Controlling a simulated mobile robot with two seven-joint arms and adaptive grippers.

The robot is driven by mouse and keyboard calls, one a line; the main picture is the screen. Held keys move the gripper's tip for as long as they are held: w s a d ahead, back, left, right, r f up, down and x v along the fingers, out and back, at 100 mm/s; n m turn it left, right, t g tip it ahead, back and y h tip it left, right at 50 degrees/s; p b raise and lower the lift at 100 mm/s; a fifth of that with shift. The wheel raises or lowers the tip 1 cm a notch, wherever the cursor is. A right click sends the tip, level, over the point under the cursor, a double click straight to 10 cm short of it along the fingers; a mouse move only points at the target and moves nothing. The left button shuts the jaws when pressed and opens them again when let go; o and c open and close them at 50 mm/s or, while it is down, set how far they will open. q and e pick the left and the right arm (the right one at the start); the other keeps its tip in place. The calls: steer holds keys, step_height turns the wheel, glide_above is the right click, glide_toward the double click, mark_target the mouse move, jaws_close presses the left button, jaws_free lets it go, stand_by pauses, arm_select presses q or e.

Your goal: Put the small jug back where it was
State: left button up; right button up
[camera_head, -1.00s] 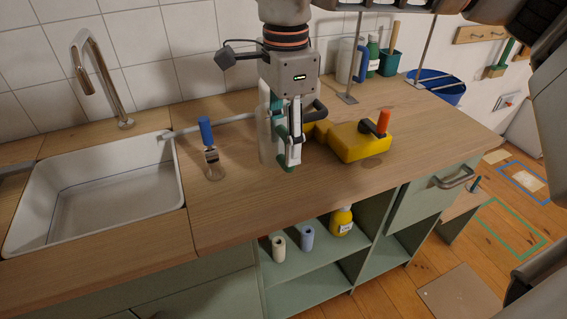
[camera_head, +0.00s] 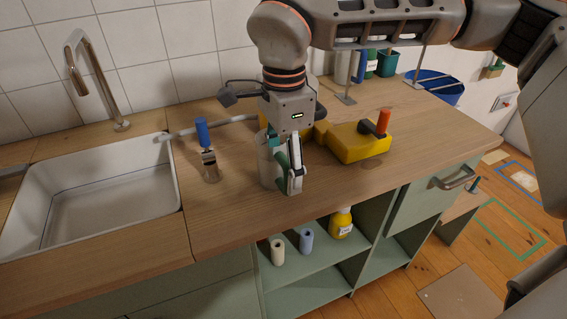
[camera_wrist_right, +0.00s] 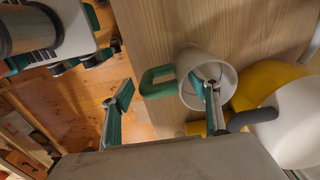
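The small jug is white, with a green handle. It shows in the head view (camera_head: 267,168), partly hidden behind my right gripper (camera_head: 290,182), near the counter's front edge. In the right wrist view the jug (camera_wrist_right: 225,72) has its round mouth toward the camera and its handle (camera_wrist_right: 158,82) toward the left. My right gripper (camera_wrist_right: 165,110) is open in that view, its fingers well apart. One finger overlaps the jug's mouth and the other is left of the handle, clear of it. Whether a finger touches the jug I cannot tell. My left gripper is not in view.
A blue-handled brush (camera_head: 206,148) stands left of the jug, by the sink (camera_head: 178,190). A yellow object (camera_head: 358,145) with an orange-topped part lies to the right. Bottles and a blue tub (camera_head: 438,88) are at the back right. The counter's right front (camera_head: 380,178) is clear.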

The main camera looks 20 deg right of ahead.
steer(key=shift+r, duration=0.15)
step_height(320, 180, up, 11)
steer(key=shift+r+p, duration=0.15)
steer(key=shift+p, duration=1)
steer(key=shift+r, duration=0.4)
steer(key=shift+f, duration=0.1)
